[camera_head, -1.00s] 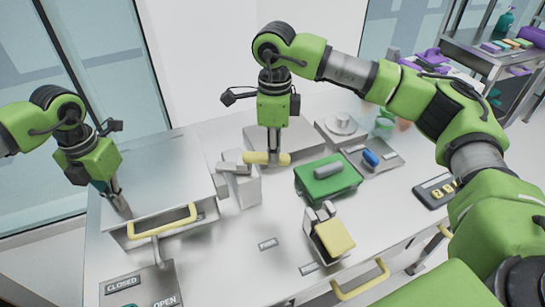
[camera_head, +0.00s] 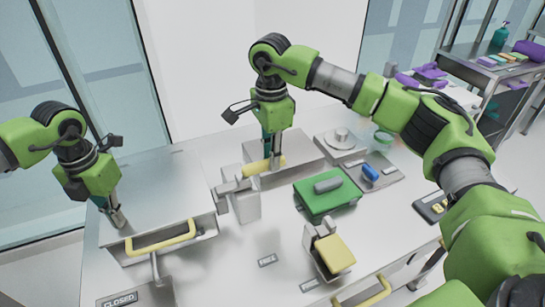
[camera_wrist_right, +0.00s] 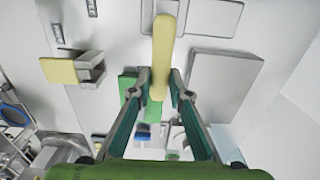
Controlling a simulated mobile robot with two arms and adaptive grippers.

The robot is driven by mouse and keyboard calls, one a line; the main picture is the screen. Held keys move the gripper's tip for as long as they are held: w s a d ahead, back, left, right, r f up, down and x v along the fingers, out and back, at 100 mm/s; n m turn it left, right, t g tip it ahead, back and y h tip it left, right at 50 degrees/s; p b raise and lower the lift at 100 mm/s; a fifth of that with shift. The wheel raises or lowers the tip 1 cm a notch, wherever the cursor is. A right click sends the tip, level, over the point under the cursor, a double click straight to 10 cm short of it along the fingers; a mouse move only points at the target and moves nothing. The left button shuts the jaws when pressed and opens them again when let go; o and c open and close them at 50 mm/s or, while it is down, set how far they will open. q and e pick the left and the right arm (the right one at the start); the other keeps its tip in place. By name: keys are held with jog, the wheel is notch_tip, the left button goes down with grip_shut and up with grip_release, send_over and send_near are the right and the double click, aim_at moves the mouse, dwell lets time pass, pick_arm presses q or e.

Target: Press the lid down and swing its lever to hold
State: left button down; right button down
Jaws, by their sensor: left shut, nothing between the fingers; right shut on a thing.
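The flat metal lid (camera_head: 160,190) covers the top of a box at the left in the head view. My left gripper (camera_head: 117,216) is shut and empty, pointing down, with its tips at the lid's left front area. The lever's yellow handle (camera_head: 262,166) joins a grey arm on an upright grey block (camera_head: 241,206) right of the box. My right gripper (camera_head: 272,160) is shut on this handle. In the right wrist view, the handle (camera_wrist_right: 163,45) runs between the fingers, which partly hide it.
A yellow bar handle (camera_head: 162,241) is on the box front, above a CLOSED plate (camera_head: 121,300). A green box (camera_head: 326,200), a yellow-topped clamp (camera_head: 335,253) and a tray with a blue item (camera_head: 370,172) are right of the lever. Bare table lies between.

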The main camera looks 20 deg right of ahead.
pick_arm(q)
jog(key=shift+s+f, duration=0.1)
jog(key=shift+f, duration=0.2)
pick_arm(e)
jog(key=shift+a, duration=0.2)
jog(key=c, duration=1.9)
grip_release()
jog(key=shift+s, duration=0.1)
jog(key=shift+d, duration=0.1)
notch_tip(320, 180, up, 12)
jog(key=shift+s+r, duration=0.1)
